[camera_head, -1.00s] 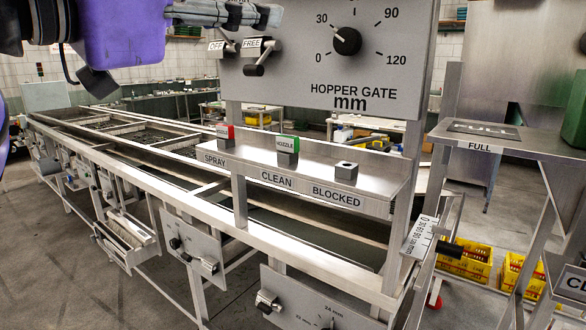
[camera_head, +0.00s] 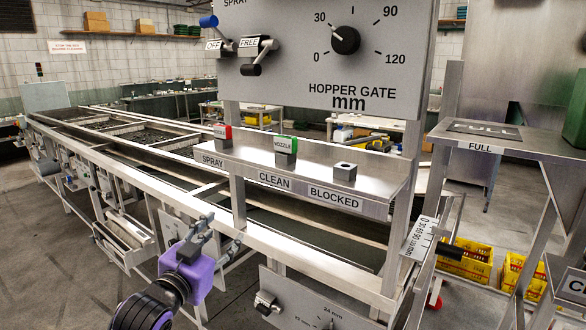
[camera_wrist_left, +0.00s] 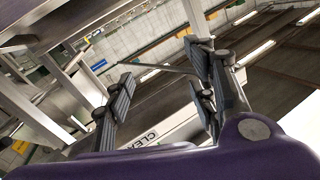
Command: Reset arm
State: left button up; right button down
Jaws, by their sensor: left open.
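My left gripper (camera_head: 216,238) is low in the head view, in front of the machine's near side rail, pointing up and away. Its purple body and dark arm show below it. In the left wrist view its fingers (camera_wrist_left: 165,95) are spread apart with nothing between them. My right gripper is in neither view.
The long roller machine (camera_head: 150,160) runs to the back left. A shelf (camera_head: 215,153) labelled SPRAY, CLEAN and BLOCKED holds small blocks. The panel (camera_head: 325,70) above it has a hopper gate dial (camera_head: 346,40) and levers. Yellow crates (camera_head: 465,262) stand at the right. The floor at the left is clear.

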pick_arm(q)
jog(key=s+a+f+n+g+y, duration=0.1)
jog(key=s+f, duration=0.3)
jog(key=f, duration=0.6)
jog(key=s+a+f+n+g+y, duration=0.1)
jog(key=s+f, duration=0.3)
jog(key=f, duration=0.6)
jog(key=s+f+n+g+y, duration=0.1)
jog(key=s+f+g, duration=0.2)
jog(key=s+f, duration=0.9)
jog(key=s+f+n+g+y, duration=0.1)
jog(key=s+f+n+g, duration=0.1)
jog(key=s+f, duration=1)
jog(key=s+g, duration=0.1)
jog(key=s, duration=0.4)
jog(key=shift+s+a+f+n+y, duration=0.25)
jog(key=shift+a+n+y, duration=0.05)
jog(key=shift+c, duration=0.4)
